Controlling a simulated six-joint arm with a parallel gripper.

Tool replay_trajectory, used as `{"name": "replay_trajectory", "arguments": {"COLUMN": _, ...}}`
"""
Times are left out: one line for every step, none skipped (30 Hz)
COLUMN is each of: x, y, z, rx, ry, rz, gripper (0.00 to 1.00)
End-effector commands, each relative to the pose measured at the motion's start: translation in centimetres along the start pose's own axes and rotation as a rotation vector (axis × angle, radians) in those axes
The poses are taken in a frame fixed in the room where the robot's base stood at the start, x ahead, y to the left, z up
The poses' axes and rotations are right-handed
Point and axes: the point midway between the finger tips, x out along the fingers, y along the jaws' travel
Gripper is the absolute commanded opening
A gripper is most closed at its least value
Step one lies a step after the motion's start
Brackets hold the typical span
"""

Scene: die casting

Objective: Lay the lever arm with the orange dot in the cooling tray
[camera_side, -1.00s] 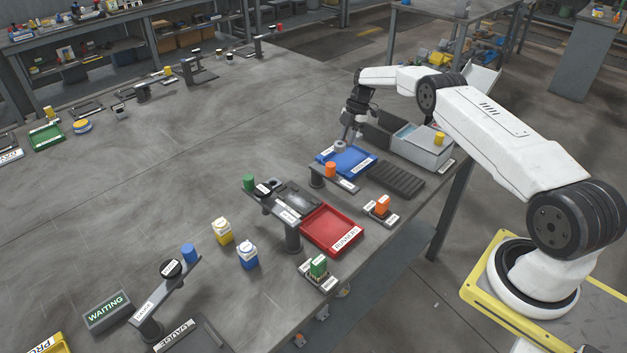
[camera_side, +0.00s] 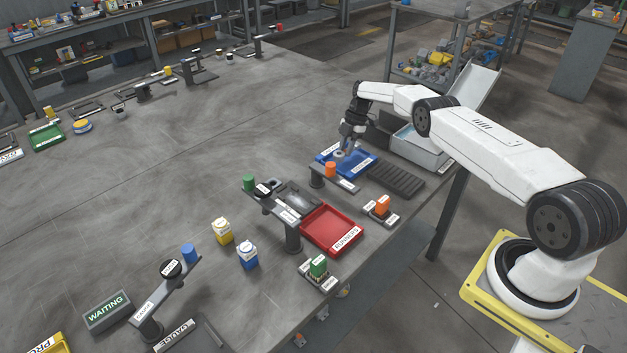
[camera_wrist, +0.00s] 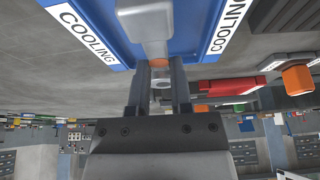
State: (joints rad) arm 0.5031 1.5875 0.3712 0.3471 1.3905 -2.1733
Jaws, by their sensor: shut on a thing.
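The blue cooling tray (camera_side: 368,163) lies on the table in front of my arm. Its blue floor and two COOLING labels also show in the wrist view (camera_wrist: 95,12). My gripper (camera_side: 346,151) is over the tray, pointing down. Its two dark fingers show in the wrist view (camera_wrist: 159,70), shut on a grey metal lever arm (camera_wrist: 155,22). The lever arm's pale round end (camera_side: 339,155) appears over the tray in the side view.
A post with an orange cap (camera_side: 330,169) stands close in front of the tray. A dark ribbed rack (camera_side: 396,181) lies to its right, and a grey bin (camera_side: 422,148) stands behind the rack. A red RUNNERS tray (camera_side: 330,229) is nearer. The table left of the tray is clear.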

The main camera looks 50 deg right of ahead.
Motion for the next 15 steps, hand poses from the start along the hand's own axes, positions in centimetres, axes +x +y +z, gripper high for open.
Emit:
{"name": "replay_trajectory", "arguments": {"x": 0.06, "y": 0.03, "z": 0.03, "rx": 0.0, "ry": 0.0, "rz": 0.001, "gripper": 0.0}}
{"name": "replay_trajectory", "arguments": {"x": 0.12, "y": 0.02, "z": 0.06, "rx": 0.0, "ry": 0.0, "rz": 0.001, "gripper": 0.0}}
{"name": "replay_trajectory", "arguments": {"x": 0.21, "y": 0.02, "z": 0.1, "rx": 0.0, "ry": 0.0, "rz": 0.001, "gripper": 0.0}}
{"name": "replay_trajectory", "arguments": {"x": 0.26, "y": 0.03, "z": 0.12, "rx": 0.0, "ry": 0.0, "rz": 0.001, "gripper": 0.0}}
{"name": "replay_trajectory", "arguments": {"x": 0.31, "y": 0.03, "z": 0.14, "rx": 0.0, "ry": 0.0, "rz": 0.001, "gripper": 0.0}}
{"name": "replay_trajectory", "arguments": {"x": 0.39, "y": 0.03, "z": 0.17, "rx": 0.0, "ry": 0.0, "rz": 0.001, "gripper": 0.0}}
{"name": "replay_trajectory", "arguments": {"x": 0.45, "y": 0.03, "z": 0.19, "rx": 0.0, "ry": 0.0, "rz": 0.001, "gripper": 0.0}}
{"name": "replay_trajectory", "arguments": {"x": 0.5, "y": 0.03, "z": 0.22, "rx": 0.0, "ry": -0.001, "rz": 0.001, "gripper": 0.0}}
{"name": "replay_trajectory", "arguments": {"x": 0.57, "y": 0.03, "z": 0.25, "rx": 0.0, "ry": -0.001, "rz": 0.001, "gripper": 0.0}}
{"name": "replay_trajectory", "arguments": {"x": 0.63, "y": 0.03, "z": 0.27, "rx": 0.0, "ry": -0.001, "rz": 0.002, "gripper": 0.0}}
{"name": "replay_trajectory", "arguments": {"x": 0.69, "y": 0.03, "z": 0.3, "rx": 0.0, "ry": -0.001, "rz": 0.002, "gripper": 0.0}}
{"name": "replay_trajectory", "arguments": {"x": 0.73, "y": 0.02, "z": 0.31, "rx": 0.0, "ry": -0.001, "rz": 0.002, "gripper": 0.0}}
{"name": "replay_trajectory", "arguments": {"x": 0.74, "y": 0.02, "z": 0.32, "rx": 0.0, "ry": -0.001, "rz": 0.001, "gripper": 0.0}}
{"name": "replay_trajectory", "arguments": {"x": 0.73, "y": 0.02, "z": 0.31, "rx": 0.0, "ry": -0.001, "rz": 0.001, "gripper": 0.0}}
{"name": "replay_trajectory", "arguments": {"x": 0.72, "y": 0.02, "z": 0.31, "rx": 0.0, "ry": -0.001, "rz": 0.001, "gripper": 0.0}}
